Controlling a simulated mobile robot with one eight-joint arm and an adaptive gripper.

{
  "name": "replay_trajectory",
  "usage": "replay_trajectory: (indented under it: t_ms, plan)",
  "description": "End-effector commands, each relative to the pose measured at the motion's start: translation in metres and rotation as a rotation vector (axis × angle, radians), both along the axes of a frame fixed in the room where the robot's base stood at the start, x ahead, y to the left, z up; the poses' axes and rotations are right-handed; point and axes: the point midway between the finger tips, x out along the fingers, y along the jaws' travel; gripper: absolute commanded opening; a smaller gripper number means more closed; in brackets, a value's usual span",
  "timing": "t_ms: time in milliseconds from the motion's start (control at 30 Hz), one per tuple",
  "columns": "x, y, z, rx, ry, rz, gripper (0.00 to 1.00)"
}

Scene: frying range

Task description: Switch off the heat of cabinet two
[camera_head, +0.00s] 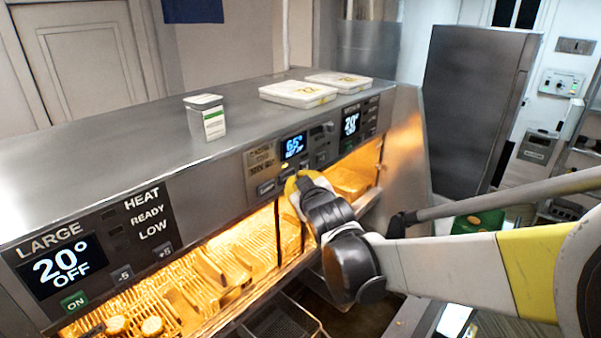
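The warming cabinet (150,130) is a long steel unit with heated, orange-lit bays and control panels along its front. The middle panel's display (294,146) is blue and reads about 65°, with smaller text under it that I cannot read surely. My gripper (298,184) is right at the lower edge of this middle panel, near its small buttons (267,188). Its dark and yellow body hides part of the panel. I cannot tell whether it touches a button, or whether its fingers are open or shut.
The left panel's display (62,265) reads 20° OFF, with a green ON button (75,302) below. The right panel's display (351,124) reads about 20°. A small labelled tub (205,117) and two flat white containers (298,94) stand on top. A dark upright panel (470,105) stands behind, right.

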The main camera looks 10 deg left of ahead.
Motion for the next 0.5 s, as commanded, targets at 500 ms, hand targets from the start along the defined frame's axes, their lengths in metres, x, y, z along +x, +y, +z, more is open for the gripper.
replay_trajectory:
  t_ms: [500]
  plan:
    - [0.0039,0.0072,-0.0010,-0.001,0.000,0.001,0.00]
